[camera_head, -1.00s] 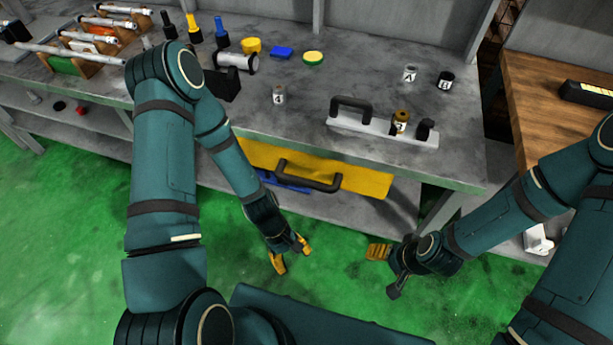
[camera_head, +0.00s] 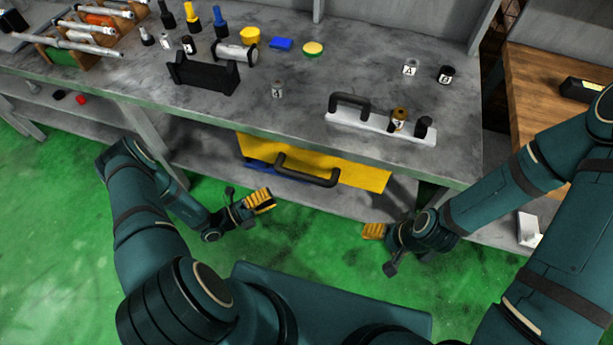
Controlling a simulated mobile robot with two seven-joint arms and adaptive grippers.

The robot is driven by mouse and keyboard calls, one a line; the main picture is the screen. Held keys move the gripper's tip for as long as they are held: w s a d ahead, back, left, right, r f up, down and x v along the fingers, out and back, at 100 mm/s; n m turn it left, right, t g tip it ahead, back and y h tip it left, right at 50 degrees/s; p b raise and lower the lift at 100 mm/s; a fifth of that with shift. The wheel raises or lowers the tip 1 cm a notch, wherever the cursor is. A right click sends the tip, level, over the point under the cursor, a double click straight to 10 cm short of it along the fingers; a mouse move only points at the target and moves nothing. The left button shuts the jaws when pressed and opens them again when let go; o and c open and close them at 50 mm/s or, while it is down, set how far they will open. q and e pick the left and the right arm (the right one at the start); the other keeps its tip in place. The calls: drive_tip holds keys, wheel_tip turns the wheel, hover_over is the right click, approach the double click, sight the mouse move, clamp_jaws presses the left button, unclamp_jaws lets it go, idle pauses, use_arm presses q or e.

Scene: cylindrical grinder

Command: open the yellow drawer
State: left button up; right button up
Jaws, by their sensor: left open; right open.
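The yellow drawer (camera_head: 358,174) sits under the grey workbench top, with a dark bar handle (camera_head: 308,171) across its front. The drawer looks shut or nearly so; I cannot tell exactly. My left gripper (camera_head: 261,200) is open and empty, below and left of the handle, apart from it, its yellow finger pads facing up and right. My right gripper (camera_head: 374,231) is open and empty, below and right of the handle, apart from it. Its fingers are partly hidden by its own body.
The workbench (camera_head: 300,105) holds a white plate with a black handle (camera_head: 375,124), a black holder (camera_head: 205,74), small labelled bottles and several tools. A blue item (camera_head: 262,166) shows beside the drawer's lower left. A wooden table (camera_head: 545,90) stands at the right. Green floor is clear below the drawer.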

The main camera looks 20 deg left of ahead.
sight(307, 179)
use_arm(q)
drive_tip(key=x, duration=1.3)
drive_tip(key=shift+s, duration=0.15)
clamp_jaws()
